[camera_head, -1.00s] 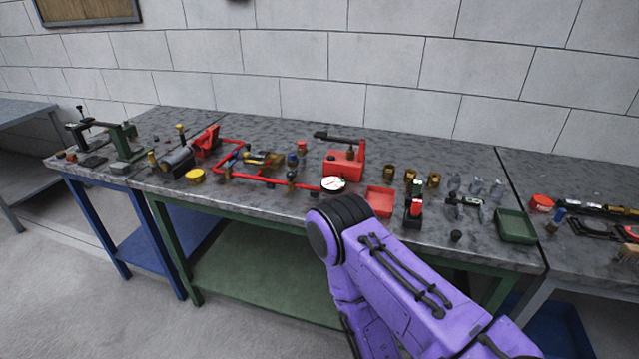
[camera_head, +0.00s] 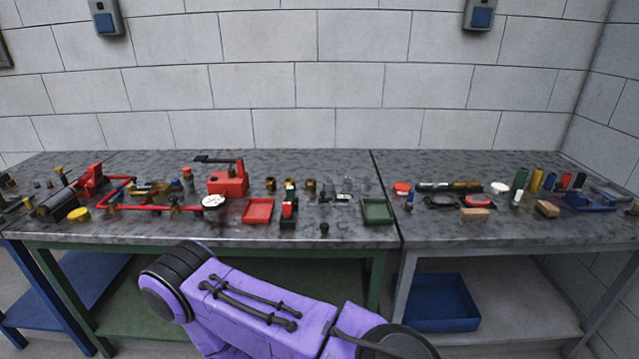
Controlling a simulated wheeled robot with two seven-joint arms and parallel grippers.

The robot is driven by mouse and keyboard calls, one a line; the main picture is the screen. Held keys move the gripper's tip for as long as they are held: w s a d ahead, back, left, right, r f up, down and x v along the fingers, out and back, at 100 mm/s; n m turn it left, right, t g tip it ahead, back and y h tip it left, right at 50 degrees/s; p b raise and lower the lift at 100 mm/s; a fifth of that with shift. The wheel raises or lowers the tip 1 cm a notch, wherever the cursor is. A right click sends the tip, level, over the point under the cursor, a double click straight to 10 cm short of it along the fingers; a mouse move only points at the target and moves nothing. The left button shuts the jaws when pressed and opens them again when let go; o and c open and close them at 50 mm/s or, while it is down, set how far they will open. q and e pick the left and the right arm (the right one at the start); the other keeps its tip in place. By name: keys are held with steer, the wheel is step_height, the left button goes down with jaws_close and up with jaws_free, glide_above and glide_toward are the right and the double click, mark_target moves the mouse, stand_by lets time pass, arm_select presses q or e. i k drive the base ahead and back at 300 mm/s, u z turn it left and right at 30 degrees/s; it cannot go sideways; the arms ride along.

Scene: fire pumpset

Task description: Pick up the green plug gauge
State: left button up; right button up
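I cannot single out the green plug gauge for certain at this size. A small green upright cylinder (camera_head: 520,180) stands at the back of the right table, beside yellow, red and blue ones. A small red-and-dark piece (camera_head: 288,211) stands near the front of the middle table, between the red and green trays; its details are too small to tell. Neither gripper is in view. A purple arm link of mine crosses the bottom of the picture, in front of the middle table.
The middle table (camera_head: 200,236) holds a red tray (camera_head: 258,211), a green tray (camera_head: 377,211), a red pump box (camera_head: 228,184) and red pipework (camera_head: 150,208). The right table (camera_head: 500,239) adjoins it and holds several small tools. A blue bin (camera_head: 440,303) sits on its lower shelf.

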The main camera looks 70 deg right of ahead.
mark_target(290, 190)
steer(key=k, duration=0.3)
steer(key=z, duration=1)
